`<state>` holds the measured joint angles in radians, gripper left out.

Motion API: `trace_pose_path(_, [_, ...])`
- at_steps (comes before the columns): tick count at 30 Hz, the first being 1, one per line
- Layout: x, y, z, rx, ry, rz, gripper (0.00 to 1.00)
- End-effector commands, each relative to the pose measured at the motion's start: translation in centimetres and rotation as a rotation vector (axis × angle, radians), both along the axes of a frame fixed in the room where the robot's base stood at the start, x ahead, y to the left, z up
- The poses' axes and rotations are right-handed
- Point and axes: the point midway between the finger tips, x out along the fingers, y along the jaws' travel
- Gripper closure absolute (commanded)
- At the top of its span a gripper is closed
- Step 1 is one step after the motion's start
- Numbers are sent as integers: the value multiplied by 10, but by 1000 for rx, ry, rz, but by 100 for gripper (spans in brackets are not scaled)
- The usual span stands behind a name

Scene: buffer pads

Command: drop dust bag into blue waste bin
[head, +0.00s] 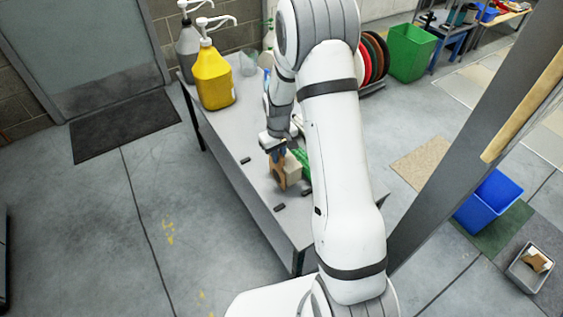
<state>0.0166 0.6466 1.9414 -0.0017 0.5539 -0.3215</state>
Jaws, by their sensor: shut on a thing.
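The dust bag (290,170), a cream bag with a tan card face and a dark round hole, is at the grey table, below my gripper (277,153). My gripper is shut on its upper edge. I cannot tell whether the bag touches the table top. The blue waste bin (490,200) stands on a green floor mat at the right, beyond a dark post that overlaps its left side in view. My gripper is far from the bin.
The grey table (235,165) holds a yellow pump bottle (213,78), a grey one (187,50), small dark blocks and a green thing partly behind my arm. A grey bin (522,278) with tan items stands near the blue bin. A green bin (408,52) is at the back.

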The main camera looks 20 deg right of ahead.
Motion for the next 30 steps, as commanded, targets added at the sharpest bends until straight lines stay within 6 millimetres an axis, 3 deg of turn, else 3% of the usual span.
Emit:
trace_pose_path(10, [0,2,-37,0,1,5,100])
trace_pose_path(21, [1,3,-43,0,-2,5,100])
trace_pose_path(22, [0,3,-43,0,-1,5,84])
trace_pose_path(30, [0,3,-42,0,0,6,64])
